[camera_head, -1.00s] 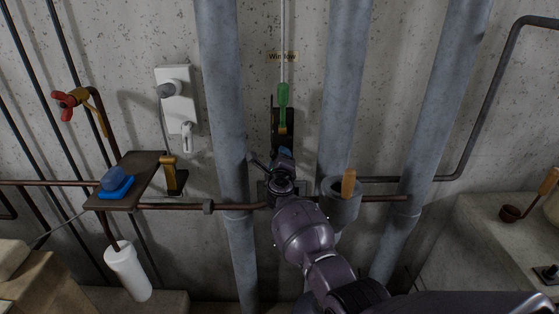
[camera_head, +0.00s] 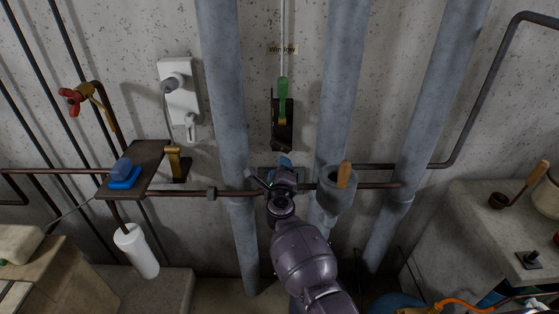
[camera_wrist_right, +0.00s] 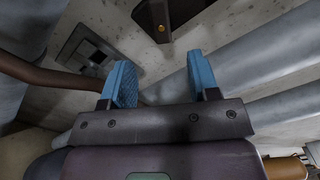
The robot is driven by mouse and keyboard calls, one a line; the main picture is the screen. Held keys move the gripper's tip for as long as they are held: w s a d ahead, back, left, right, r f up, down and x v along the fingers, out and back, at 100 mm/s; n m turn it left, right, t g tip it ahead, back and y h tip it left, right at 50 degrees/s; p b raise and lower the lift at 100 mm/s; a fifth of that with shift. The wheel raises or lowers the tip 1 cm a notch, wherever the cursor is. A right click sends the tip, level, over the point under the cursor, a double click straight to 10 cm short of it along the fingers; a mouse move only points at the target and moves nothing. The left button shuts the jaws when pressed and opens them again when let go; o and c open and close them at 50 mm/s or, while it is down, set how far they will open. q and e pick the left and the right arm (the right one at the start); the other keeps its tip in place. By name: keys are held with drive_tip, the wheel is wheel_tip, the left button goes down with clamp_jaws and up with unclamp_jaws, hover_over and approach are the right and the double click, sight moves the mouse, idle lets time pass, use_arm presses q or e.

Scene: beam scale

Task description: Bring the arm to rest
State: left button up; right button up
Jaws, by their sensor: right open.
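My right arm comes in from the bottom of the head view. Its gripper (camera_head: 284,163), with blue fingertips, is in front of the wall, just below the black bracket of the green-handled lever (camera_head: 283,92). In the right wrist view the two blue fingers (camera_wrist_right: 161,84) stand apart with nothing between them. The dark bracket (camera_wrist_right: 172,14) shows beyond the fingertips, apart from them. My left gripper is not in view.
Thick grey vertical pipes (camera_head: 221,90) flank the gripper, and a thin brown pipe (camera_head: 240,193) runs across behind it. A grey cup-like holder (camera_head: 338,196) with a wooden handle (camera_head: 344,174) is close on the right. A small shelf (camera_head: 150,160) with a blue item is left.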

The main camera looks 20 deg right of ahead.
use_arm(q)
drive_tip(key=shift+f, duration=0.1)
use_arm(e)
drive_tip(key=shift+s+a, duration=0.1)
drive_tip(key=shift+s, duration=0.05)
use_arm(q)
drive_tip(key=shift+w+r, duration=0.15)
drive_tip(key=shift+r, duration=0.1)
use_arm(e)
drive_tip(key=a+r+n+t+y, duration=0.3)
drive_tip(key=r+n+y, duration=0.3)
drive_tip(key=n, duration=0.5)
use_arm(q)
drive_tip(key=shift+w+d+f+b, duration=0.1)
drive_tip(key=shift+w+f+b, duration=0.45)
drive_tip(key=shift+b, duration=0.7)
use_arm(e)
drive_tip(key=s+d+f+n+g, duration=0.3)
drive_tip(key=s+f, duration=0.4)
drive_tip(key=s, duration=0.5)
drive_tip(key=s+d+f+n+g, duration=0.3)
drive_tip(key=s+f+n, duration=0.4)
drive_tip(key=s, duration=0.6)
drive_tip(key=s+d+f+n+g+h, duration=0.1)
drive_tip(key=s+d+f+n, duration=0.4)
drive_tip(key=s, duration=0.7)
wheel_tip(320, 180, down, 3)
drive_tip(key=shift+s+d+r+n+g, duration=0.1)
drive_tip(key=shift+s+d+n+g, duration=0.2)
drive_tip(key=shift+n+g, duration=0.65)
